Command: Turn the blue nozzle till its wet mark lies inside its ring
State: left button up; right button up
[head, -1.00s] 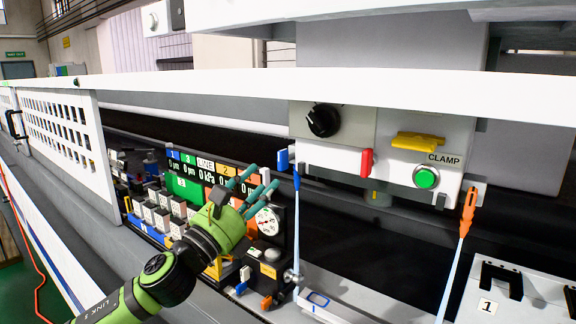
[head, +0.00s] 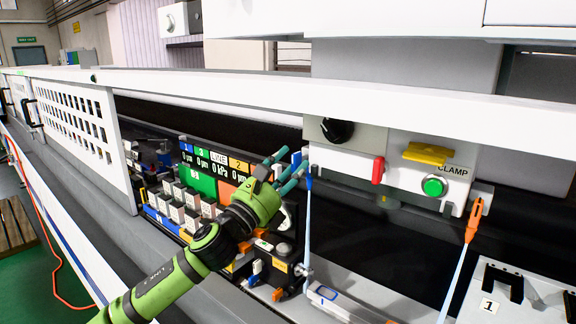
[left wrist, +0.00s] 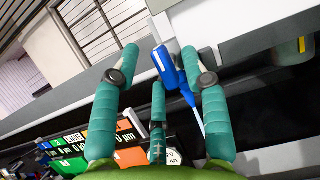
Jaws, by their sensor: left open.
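The blue nozzle (head: 307,168) hangs below the white beam, left of the black knob. A pale blue jet runs down from it, ending up and left of the blue ring (head: 327,293) on the grey rail; the wet mark itself is too small to make out. My left gripper (head: 284,170) is open, its teal fingers just left of the blue nozzle. In the left wrist view the blue nozzle (left wrist: 170,66) appears between the spread fingers; I cannot tell whether any finger touches it. My right gripper is out of view.
An orange nozzle (head: 472,222) with its own jet hangs at the right. The clamp panel with a green button (head: 434,186) and a red handle (head: 378,170) is close right of the nozzle. A display board (head: 205,170) and a dial stand behind my left arm.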

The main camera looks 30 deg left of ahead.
pick_arm(q)
grip_shut()
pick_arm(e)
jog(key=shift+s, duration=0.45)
pick_arm(q)
jog(key=shift+n, duration=0.3)
jog(key=shift+n+y, duration=0.6)
jog(key=shift+n, duration=0.4)
grip_release()
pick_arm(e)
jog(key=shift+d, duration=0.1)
